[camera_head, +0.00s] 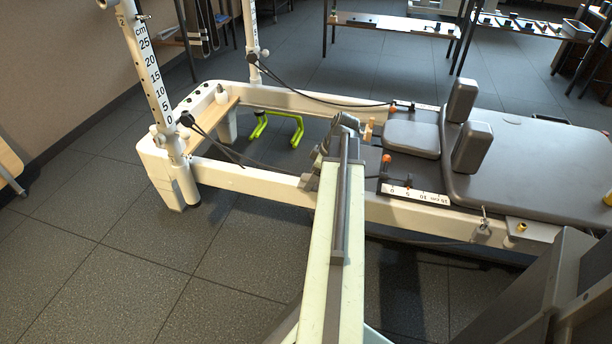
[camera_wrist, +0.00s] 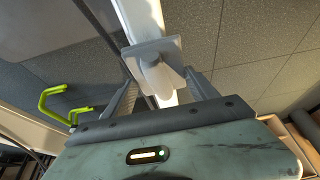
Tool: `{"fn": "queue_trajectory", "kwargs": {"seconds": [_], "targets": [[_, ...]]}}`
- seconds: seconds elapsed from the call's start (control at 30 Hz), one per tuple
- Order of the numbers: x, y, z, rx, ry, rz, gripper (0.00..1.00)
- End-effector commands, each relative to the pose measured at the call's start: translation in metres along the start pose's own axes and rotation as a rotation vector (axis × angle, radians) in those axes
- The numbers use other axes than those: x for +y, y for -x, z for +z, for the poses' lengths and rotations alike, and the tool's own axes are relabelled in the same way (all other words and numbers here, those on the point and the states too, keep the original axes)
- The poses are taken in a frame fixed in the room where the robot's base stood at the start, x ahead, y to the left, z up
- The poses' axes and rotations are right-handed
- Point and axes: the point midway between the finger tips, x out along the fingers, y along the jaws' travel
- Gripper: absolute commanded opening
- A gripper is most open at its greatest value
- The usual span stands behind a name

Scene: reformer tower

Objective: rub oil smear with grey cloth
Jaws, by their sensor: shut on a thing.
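The grey cloth (camera_wrist: 152,50) shows in the wrist view as a folded grey piece with a rounded lump in its middle. My gripper (camera_wrist: 159,78) is shut on it, one finger at each side. The cloth overlaps the white rail (camera_wrist: 145,17) in that view; whether it touches the rail I cannot tell. In the camera_head view my arm reaches over the near white rail (camera_head: 420,213) of the reformer, and its far end hides the cloth. I cannot make out the oil smear in either view.
Grey shoulder pads (camera_head: 472,147) and the grey carriage (camera_head: 545,165) lie right of my arm. The upright scaled post (camera_head: 150,75) stands left. A green frame (camera_head: 275,124) is beyond the rail. Floor is clear at front left.

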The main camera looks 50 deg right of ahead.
Motion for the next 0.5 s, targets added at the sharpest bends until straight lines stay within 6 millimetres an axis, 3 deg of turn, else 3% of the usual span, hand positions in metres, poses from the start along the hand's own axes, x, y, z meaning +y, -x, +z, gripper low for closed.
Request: {"fn": "queue_trajectory", "kwargs": {"seconds": [0.23,0.5], "targets": [[0.000,0.002,0.005,0.000,-0.001,0.000,0.35],[0.000,0.011,0.030,0.000,-0.001,0.001,0.35]]}}
